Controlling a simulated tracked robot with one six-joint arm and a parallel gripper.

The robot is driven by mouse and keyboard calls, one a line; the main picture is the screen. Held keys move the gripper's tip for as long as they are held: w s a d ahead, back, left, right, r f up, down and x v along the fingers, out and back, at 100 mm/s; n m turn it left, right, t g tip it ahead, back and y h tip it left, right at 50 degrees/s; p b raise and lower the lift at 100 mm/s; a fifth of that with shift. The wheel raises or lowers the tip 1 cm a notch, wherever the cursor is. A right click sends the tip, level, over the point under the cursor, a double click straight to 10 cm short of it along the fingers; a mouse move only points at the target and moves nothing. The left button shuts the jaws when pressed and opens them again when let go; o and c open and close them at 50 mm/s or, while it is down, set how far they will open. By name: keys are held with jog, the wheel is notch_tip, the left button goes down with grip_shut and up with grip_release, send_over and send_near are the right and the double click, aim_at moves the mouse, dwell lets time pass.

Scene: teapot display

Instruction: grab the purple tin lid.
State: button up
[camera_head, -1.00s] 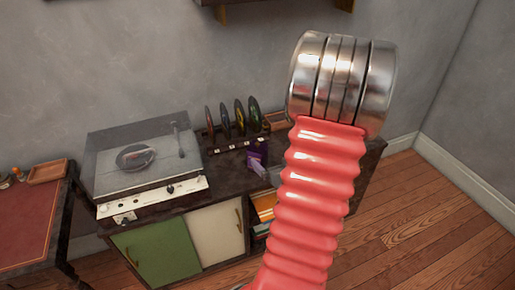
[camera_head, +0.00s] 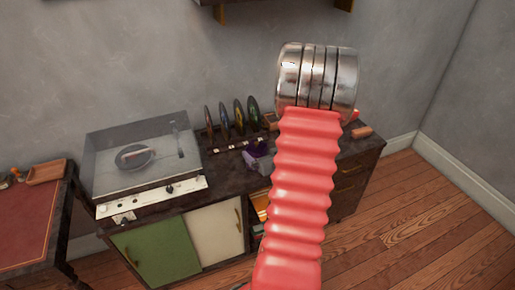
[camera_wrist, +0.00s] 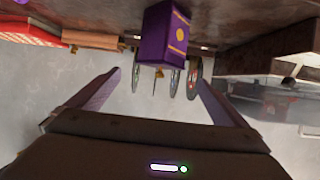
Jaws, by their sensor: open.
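The purple tin (camera_wrist: 165,35) has a gold round mark and shows upside down at the top middle of the wrist view. Its lid (camera_wrist: 160,65) is at the end pointing down in that picture, with a small gold-brown knob-like bit below it. My gripper (camera_wrist: 158,77) is open, its two fingers apart on either side of the lid end. Nothing is held, and I cannot tell how near the fingers are. In the head view the tin (camera_head: 258,147) stands on the cabinet, left of my red arm. A pale lilac shape partly covers it, and its lid is unclear there.
A record player (camera_head: 140,160) stands left on the dark cabinet (camera_head: 225,180). A rack with several upright discs (camera_head: 239,118) is behind the tin. In the wrist view, a red-and-white item (camera_wrist: 30,32) and a wooden block (camera_wrist: 92,40) lie to the left.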

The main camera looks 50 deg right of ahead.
aim_at(257, 145)
jog(key=shift+w+d+f, duration=0.1)
jog(key=shift+w, duration=0.1)
jog(key=shift+x, duration=2.5)
jog(key=shift+c, duration=0.2)
jog(key=c, duration=1)
jog(key=shift+r, duration=5.1)
